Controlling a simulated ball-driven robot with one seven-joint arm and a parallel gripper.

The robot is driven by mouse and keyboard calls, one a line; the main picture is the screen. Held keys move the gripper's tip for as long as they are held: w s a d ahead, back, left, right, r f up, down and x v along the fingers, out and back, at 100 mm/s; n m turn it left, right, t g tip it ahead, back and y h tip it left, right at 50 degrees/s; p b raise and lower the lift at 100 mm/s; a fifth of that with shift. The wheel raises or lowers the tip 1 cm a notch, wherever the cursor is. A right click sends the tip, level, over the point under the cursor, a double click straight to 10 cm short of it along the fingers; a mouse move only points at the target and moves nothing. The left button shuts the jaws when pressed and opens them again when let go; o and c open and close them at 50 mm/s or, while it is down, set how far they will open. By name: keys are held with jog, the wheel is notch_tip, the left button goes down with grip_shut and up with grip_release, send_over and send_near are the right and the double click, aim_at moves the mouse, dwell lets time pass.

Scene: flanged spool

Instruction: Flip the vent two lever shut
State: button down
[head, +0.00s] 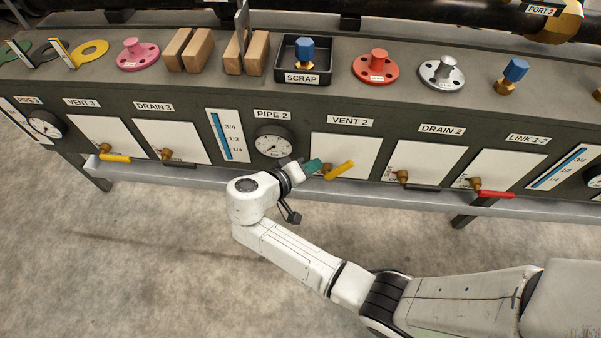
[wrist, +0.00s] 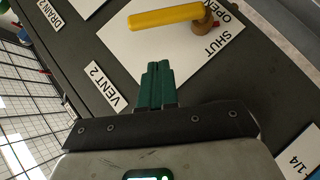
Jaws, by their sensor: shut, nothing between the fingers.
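The vent two lever (head: 340,170) is a yellow handle on a brass valve, low on the white VENT 2 panel (head: 352,147). In the head view it points right and slightly up from its pivot. In the wrist view the yellow lever (wrist: 165,16) runs left from the brass pivot (wrist: 202,26), beside the printed words SHUT and OPEN. My gripper (head: 316,165) is just left of the lever's pivot in the head view. Its green fingers (wrist: 157,72) are shut and empty in the wrist view, with a visible gap between their tips and the lever.
Left of the panel is the PIPE 2 gauge (head: 273,142). To the right are the DRAIN 2 black lever (head: 425,187) and the LINK 1-2 red lever (head: 496,194). A grey ledge (head: 250,185) runs below the panels. Flanges, wood blocks and a SCRAP tray (head: 281,72) stand on top.

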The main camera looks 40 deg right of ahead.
aim_at(342, 169)
jog(key=s+d+f+b, duration=0.1)
jog(key=s+d+f, duration=0.1)
jog(key=d+f, duration=0.1)
jog(key=shift+s+d+f, duration=0.15)
jog(key=shift+s+d, duration=0.15)
jog(key=shift+d, duration=0.45)
jog(key=shift+s+d+m+y+p, duration=0.2)
jog(key=shift+s+m+y+p, duration=0.1)
jog(key=shift+s+d+f+m+t+y+p, duration=0.1)
jog(key=shift+s+d+m+t+y+p, duration=0.4)
jog(key=shift+s+t+y+p, duration=0.15)
jog(key=s+d+f+m+t+y, duration=0.2)
jog(key=s+f+m+t+y, duration=0.1)
jog(key=f+t+y, duration=0.1)
jog(key=shift+s+d+f, duration=0.15)
jog(key=shift+s+d, duration=0.05)
jog(key=shift+d, duration=0.2)
jog(key=shift+s+f, duration=0.1)
jog(key=shift+s, duration=0.05)
dwell(0.5)
jog(key=shift+p, duration=0.35)
